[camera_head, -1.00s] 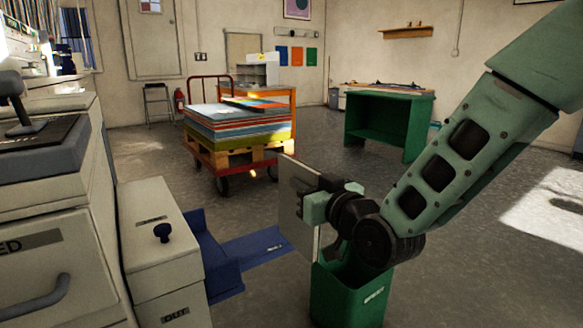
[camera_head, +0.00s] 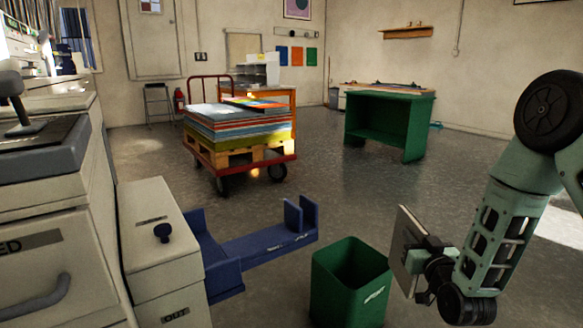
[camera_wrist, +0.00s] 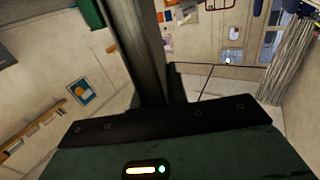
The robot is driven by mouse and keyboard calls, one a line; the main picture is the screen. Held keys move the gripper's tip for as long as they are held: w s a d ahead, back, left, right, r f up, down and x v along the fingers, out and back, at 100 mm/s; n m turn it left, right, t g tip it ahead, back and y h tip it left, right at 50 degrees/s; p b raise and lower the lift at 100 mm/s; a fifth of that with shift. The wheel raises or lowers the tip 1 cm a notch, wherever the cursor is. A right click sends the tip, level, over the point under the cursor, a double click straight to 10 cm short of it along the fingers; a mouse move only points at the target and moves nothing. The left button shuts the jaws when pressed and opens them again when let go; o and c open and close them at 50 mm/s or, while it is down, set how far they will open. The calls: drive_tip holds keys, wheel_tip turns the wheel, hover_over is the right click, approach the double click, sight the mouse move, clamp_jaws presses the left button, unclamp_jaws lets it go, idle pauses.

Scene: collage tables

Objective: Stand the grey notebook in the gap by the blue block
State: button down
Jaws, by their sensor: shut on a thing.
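The grey notebook (camera_head: 401,238) is a thin flat panel at the right in the head view, held on edge and slightly tilted. My gripper (camera_head: 418,262) is shut on it, right of the green bin and clear of the floor. Blue uprights (camera_head: 309,213) stand at the far end of a blue arm-like tray, with a narrow gap between them. I cannot tell which part counts as the blue block. The notebook is well to the right of these uprights and apart from them. In the wrist view a dark bar (camera_wrist: 143,50) rises over a dark green housing; the notebook is not clearly recognisable there.
The blue tray (camera_head: 250,246) sticks out from a cream machine (camera_head: 150,240) at left. An open green bin (camera_head: 333,290) stands between tray and gripper. A loaded cart (camera_head: 242,160) and green table (camera_head: 412,115) stand farther back, with free floor between.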

wheel_tip(320, 180, up, 32)
drive_tip(key=d+h+p, duration=0.1)
drive_tip(key=d+p, duration=0.2)
drive_tip(key=p, duration=3)
drive_tip(key=s+d+f+y, duration=0.1)
drive_tip(key=s+f, duration=0.3)
drive_tip(key=f, duration=0.3)
drive_tip(key=s+d+f, duration=0.2)
drive_tip(key=s+f, duration=0.2)
drive_tip(key=f, duration=0.3)
drive_tip(key=s+a+f+h, duration=0.1)
drive_tip(key=s+a+f, duration=0.2)
drive_tip(key=s, duration=0.5)
drive_tip(key=shift+s+a+m, duration=0.15)
drive_tip(key=shift+s+m, duration=0.05)
drive_tip(key=shift+m, duration=0.1)
drive_tip(key=shift+a, duration=0.15)
